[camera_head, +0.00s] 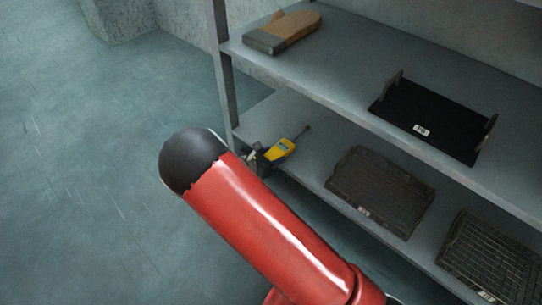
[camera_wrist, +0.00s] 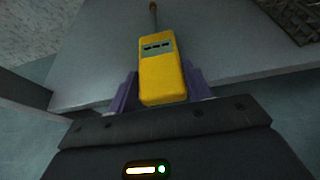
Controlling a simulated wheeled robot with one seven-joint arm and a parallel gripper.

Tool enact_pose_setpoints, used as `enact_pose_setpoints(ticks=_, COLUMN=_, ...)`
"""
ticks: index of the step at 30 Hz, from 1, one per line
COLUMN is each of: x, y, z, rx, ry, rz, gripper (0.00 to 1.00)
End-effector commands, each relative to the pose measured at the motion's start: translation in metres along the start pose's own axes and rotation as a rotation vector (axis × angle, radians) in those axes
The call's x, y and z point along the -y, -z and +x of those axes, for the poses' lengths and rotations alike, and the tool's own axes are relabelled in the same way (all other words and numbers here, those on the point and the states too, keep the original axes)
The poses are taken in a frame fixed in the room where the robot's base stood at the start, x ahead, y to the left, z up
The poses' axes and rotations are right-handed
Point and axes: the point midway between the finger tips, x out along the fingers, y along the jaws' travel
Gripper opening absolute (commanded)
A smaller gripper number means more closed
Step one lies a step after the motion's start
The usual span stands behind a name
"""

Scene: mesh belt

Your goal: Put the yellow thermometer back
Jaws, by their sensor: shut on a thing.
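The yellow thermometer (camera_head: 280,150) has a grey display and a thin dark probe. It shows over the left end of the lower shelf (camera_head: 259,114), its probe pointing up and to the right. In the wrist view the thermometer (camera_wrist: 162,72) stands between the two purple fingers of my gripper (camera_wrist: 160,92), which is shut on it. The probe points away from me over the grey shelf surface. My gripper (camera_head: 262,159) is partly hidden behind my red arm in the head view. I cannot tell whether the thermometer touches the shelf.
A dark mesh tray (camera_head: 380,192) lies right of the thermometer on the lower shelf, and another (camera_head: 492,258) further right. The upper shelf (camera_head: 340,60) holds a tan-and-grey mitt (camera_head: 284,31) and a black labelled tray (camera_head: 432,119). A shelf post (camera_head: 224,80) stands just left.

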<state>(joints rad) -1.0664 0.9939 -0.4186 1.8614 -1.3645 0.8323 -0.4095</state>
Motion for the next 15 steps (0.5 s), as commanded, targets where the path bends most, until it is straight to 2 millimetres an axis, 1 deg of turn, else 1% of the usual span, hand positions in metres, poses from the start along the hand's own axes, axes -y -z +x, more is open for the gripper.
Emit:
enact_pose_setpoints(ticks=3, x=0.0002, y=0.0038, z=0.0018, rx=0.001, ry=0.0, rz=0.0, gripper=0.23)
enact_pose_setpoints(ticks=4, x=0.0002, y=0.0033, z=0.0015, rx=0.0, ry=0.0, rz=0.0, gripper=0.52)
enact_pose_setpoints(ticks=8, x=0.0002, y=0.0028, z=0.0012, rx=0.0, ry=0.0, rz=-0.001, gripper=0.69)
enact_pose_setpoints(ticks=9, x=0.0002, y=0.0028, z=0.0012, rx=0.0, ry=0.0, rz=-0.001, gripper=0.72)
enact_pose_setpoints(ticks=15, x=0.0002, y=0.0027, z=0.0012, rx=0.0, ry=0.0, rz=-0.001, gripper=0.72)
